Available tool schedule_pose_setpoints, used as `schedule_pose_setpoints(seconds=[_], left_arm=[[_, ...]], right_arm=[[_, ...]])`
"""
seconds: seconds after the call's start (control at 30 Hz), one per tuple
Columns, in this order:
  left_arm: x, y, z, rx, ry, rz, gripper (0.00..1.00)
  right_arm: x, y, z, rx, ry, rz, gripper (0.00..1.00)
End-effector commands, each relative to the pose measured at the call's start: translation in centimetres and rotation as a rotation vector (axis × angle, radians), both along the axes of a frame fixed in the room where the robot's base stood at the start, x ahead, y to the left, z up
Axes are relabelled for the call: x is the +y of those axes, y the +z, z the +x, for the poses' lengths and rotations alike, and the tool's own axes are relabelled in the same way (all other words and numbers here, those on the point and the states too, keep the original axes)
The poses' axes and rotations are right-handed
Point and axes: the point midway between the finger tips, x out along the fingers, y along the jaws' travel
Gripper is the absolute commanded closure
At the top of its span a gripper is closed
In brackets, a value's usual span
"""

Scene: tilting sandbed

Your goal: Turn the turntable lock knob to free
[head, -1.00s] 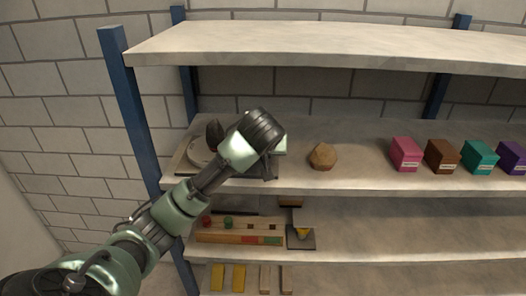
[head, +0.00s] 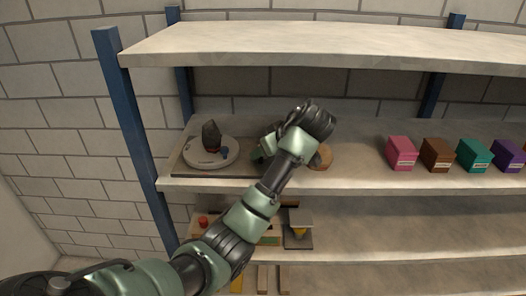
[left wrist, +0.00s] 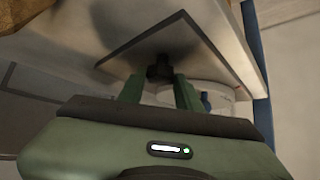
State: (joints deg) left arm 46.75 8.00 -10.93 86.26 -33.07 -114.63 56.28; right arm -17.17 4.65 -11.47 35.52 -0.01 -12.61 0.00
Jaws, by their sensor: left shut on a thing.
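The turntable (head: 225,151) is a white disc on a flat base board (head: 185,168) at the left of the middle shelf. A dark upright stone (head: 211,136) stands on it, with a small blue piece (head: 225,152) near its rim. My left gripper (head: 262,152) is at the right end of the board, low over it. In the left wrist view its green fingers (left wrist: 159,78) are shut on a dark knob (left wrist: 160,68) on the board, which I take as the lock knob. The knob is hidden in the head view, so its setting cannot be read. My right gripper is out of view.
A brown round lump (head: 322,158) sits right behind my left wrist, partly hidden. Pink (head: 401,153), brown (head: 438,154) and other coloured boxes stand further right. The upper shelf (head: 330,42) hangs above, and a blue post (head: 130,130) stands at the left.

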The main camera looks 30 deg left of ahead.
Motion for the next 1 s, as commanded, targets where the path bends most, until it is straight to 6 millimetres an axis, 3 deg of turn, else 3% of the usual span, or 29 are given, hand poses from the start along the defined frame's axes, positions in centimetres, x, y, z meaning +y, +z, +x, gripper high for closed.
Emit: schedule_pose_setpoints(seconds=[0.53,0.57,0.63,1.0], left_arm=[[0.03,-0.17,0.00,0.003,0.025,-0.001,1.00],[0.03,-0.17,0.00,0.003,0.025,-0.001,0.60],[0.03,-0.17,0.00,0.003,0.025,-0.001,0.44],[-0.27,0.13,0.02,-0.001,0.023,-0.001,0.44]], right_arm=[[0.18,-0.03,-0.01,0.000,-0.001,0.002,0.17],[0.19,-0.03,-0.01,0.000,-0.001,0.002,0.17],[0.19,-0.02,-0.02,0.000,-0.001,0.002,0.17],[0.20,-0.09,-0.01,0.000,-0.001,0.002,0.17]])
